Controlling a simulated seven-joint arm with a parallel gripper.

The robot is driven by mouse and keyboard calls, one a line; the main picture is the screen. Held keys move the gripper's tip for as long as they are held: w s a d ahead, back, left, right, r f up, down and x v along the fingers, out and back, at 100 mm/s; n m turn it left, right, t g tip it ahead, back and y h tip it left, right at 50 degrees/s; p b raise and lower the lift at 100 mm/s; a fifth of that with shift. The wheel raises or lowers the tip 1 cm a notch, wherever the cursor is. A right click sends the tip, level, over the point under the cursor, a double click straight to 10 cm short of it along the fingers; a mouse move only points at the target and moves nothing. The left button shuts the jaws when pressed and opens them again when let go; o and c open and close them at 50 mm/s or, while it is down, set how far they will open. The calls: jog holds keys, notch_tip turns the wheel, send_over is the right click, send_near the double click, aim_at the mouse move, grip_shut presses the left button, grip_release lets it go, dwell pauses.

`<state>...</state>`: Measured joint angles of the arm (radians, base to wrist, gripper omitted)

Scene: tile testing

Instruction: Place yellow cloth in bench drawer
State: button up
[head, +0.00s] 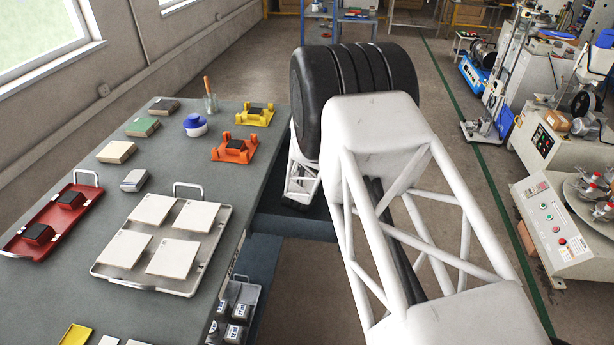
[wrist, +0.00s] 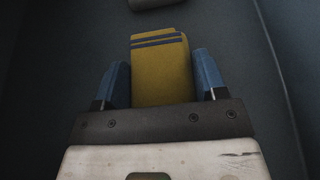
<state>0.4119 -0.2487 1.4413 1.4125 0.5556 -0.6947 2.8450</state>
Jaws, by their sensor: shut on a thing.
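The yellow cloth (wrist: 162,75) is folded, with dark blue stripes near its far end. In the wrist view it sits between the blue fingers of my gripper (wrist: 162,82), which is shut on it. Below the cloth is a dark grey surface (wrist: 225,50) with an edge along the right; I cannot tell whether this is the drawer's inside. In the head view my gripper and the cloth do not show. An open drawer-like compartment (head: 262,262) shows at the bench's right side, partly behind my arm.
The grey bench (head: 75,290) holds a metal tray with white tiles (head: 215,268), a red tray (head: 22,250), orange (head: 234,155) and yellow (head: 254,122) fixtures, and a blue-lidded jar (head: 195,131). Several small labelled containers (head: 236,312) sit low beside the bench. Machines stand right.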

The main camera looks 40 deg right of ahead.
jog(key=shift+f, duration=0.65)
dwell(0.8)
jog(key=o, duration=1)
jog(key=shift+o, duration=0.2)
notch_tip(320, 180, up, 32)
dwell(0.9)
jog(key=shift+r, duration=0.1)
dwell(0.4)
